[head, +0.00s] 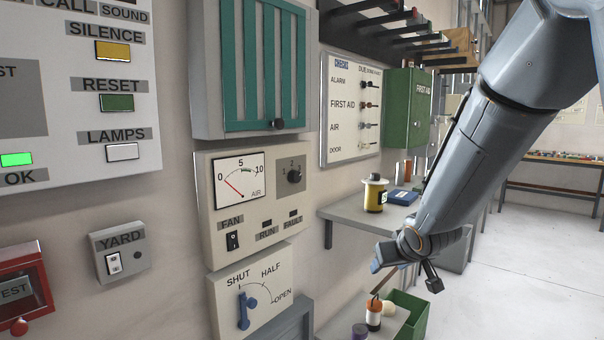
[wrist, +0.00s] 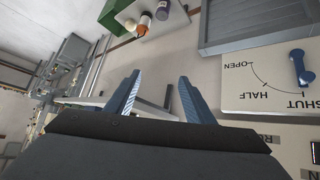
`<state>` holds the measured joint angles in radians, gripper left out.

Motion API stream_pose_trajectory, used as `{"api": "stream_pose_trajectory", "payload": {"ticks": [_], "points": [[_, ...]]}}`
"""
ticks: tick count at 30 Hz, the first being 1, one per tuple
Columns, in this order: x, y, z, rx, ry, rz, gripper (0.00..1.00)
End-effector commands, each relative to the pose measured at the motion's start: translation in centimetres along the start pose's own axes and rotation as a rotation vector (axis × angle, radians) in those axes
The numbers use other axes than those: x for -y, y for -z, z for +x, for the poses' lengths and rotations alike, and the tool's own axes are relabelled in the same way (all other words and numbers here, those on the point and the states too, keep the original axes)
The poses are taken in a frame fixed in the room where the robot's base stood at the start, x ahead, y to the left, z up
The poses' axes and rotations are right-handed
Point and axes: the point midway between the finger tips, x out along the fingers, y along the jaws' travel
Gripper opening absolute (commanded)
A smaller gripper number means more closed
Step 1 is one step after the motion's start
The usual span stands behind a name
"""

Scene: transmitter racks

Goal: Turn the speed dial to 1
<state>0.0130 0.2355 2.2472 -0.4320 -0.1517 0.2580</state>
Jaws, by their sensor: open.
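The speed dial (head: 293,176) is a small black round knob at the upper right of the fan panel (head: 240,210) in the head view. Numbers show around it; I cannot tell for sure where its pointer stands. My gripper (wrist: 158,95) is open and empty, with its two blue-grey fingers apart in the wrist view. In the head view my arm's end hangs right of and below the dial, well clear of it. The wrist view appears upside down and does not show the dial.
Below the fan panel is a SHUT/HALF/OPEN plate with a blue lever (head: 246,310). A grey shelf (head: 345,213) with a yellow container (head: 375,195) juts out right of the panel. A teal-slatted vent (head: 265,65) is above. Open floor lies at right.

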Motion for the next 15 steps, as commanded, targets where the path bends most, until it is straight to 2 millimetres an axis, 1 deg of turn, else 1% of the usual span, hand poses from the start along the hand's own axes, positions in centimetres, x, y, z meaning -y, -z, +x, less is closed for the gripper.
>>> {"api": "stream_pose_trajectory", "payload": {"ticks": [1,2,3,5,6,9,10,12,15], "points": [[0.4,4.0,0.8,-0.103,0.038,-0.023,0.48],[1.0,6.4,1.1,-0.170,0.069,-0.039,0.48],[1.9,9.3,1.4,-0.255,0.116,-0.060,0.48],[3.6,13.3,1.3,-0.374,0.199,-0.091,0.48],[4.8,15.6,1.1,-0.444,0.260,-0.111,0.48],[8.0,19.7,-0.1,-0.587,0.418,-0.154,0.48],[8.8,20.6,-0.5,-0.620,0.463,-0.164,0.48],[10.5,21.9,-1.5,-0.680,0.561,-0.186,0.48],[12.3,22.8,-2.7,-0.732,0.667,-0.209,0.48]]}}
